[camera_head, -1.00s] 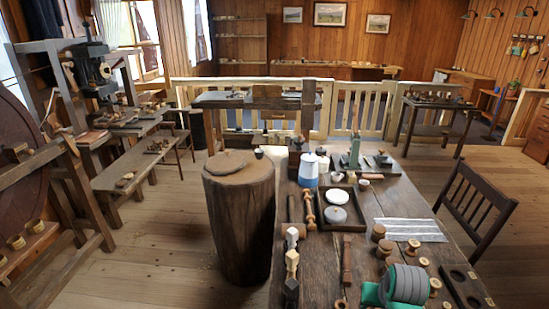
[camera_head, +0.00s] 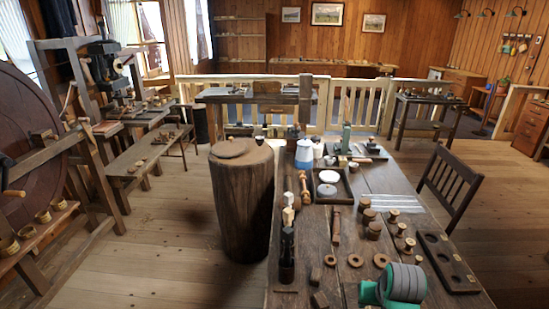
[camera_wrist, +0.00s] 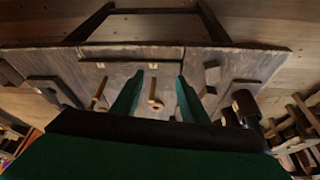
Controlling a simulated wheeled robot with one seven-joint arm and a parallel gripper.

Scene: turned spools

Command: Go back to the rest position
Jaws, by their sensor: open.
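My gripper (camera_wrist: 158,80) shows in the wrist view as two dark green fingers with a wide gap between them. It is open and holds nothing. Beyond the fingers lies the wooden table top, with a small wooden ring (camera_wrist: 156,106) seen in the gap. In the head view the fingers cannot be made out; a teal and grey part of my arm is at the bottom edge, over the near end of the workbench (camera_head: 385,178). Wooden spools (camera_head: 374,230) and flat wooden rings (camera_head: 355,260) lie on the bench near it.
A dark tray with round hollows (camera_head: 445,262) lies along the bench's right edge. A tall stump (camera_head: 241,205) stands left of the bench and a chair (camera_head: 450,185) right of it. A large wheel (camera_head: 35,150) is far left.

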